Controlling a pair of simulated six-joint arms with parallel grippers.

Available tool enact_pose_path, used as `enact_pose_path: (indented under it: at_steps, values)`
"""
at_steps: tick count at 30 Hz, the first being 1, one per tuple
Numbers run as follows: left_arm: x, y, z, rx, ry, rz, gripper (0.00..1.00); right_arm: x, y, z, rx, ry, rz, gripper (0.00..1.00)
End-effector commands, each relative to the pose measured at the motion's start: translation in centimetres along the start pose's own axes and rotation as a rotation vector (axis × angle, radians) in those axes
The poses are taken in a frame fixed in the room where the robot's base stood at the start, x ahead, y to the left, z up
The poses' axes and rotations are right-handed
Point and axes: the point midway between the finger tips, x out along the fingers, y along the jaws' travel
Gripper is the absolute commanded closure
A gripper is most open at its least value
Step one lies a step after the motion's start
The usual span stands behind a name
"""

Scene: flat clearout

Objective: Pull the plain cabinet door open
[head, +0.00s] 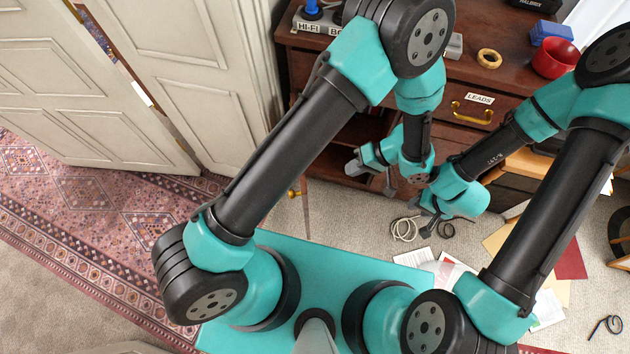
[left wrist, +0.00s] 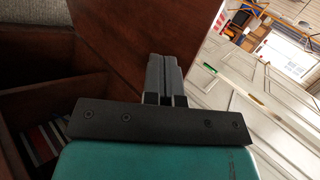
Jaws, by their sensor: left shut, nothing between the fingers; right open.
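The plain cabinet door (head: 306,215) is a thin dark brown panel seen nearly edge-on in the head view, standing out from the dark wooden cabinet (head: 300,80). A small brass knob (head: 293,193) is on its left side. In the left wrist view the door's broad brown face (left wrist: 130,40) lies beyond my fingers, with open compartments to its left. My left gripper (head: 354,167) is shut and empty, to the right of the door, on its inner side; it also shows in the left wrist view (left wrist: 165,75). My right gripper (head: 428,208) is open and empty, low over the carpet.
A drawer labelled LEADS (head: 480,98) has a brass handle. On the cabinet top are a red bowl (head: 555,58), a tan ring (head: 489,58) and a blue block (head: 550,33). White panelled doors (head: 150,80) stand left. Coiled cable (head: 404,229) and papers lie on the floor.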

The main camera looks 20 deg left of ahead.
Motion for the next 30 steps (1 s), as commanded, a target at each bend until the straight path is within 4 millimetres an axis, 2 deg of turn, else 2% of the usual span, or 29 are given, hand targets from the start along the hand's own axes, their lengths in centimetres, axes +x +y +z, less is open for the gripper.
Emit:
enact_pose_path:
  at_steps: [8, 21, 24, 30]
  values:
    - [2.8, -0.1, 0.0, 0.002, -0.003, -0.002, 1.0, 0.0, 0.0, 0.0, 0.0, 0.0, 0.0, 0.57]
    - [10.2, 0.0, 0.0, 0.003, -0.004, -0.001, 1.0, 0.0, 0.0, 0.0, 0.0, 0.0, 0.0, 0.57]
    - [11.2, -1.3, 0.0, 0.002, -0.003, -0.001, 1.0, 0.0, 0.0, 0.0, 0.0, 0.0, 0.0, 0.57]
    - [12.5, -2.5, 0.0, 0.001, -0.001, 0.001, 1.0, 0.0, 0.0, 0.0, 0.0, 0.0, 0.0, 0.57]
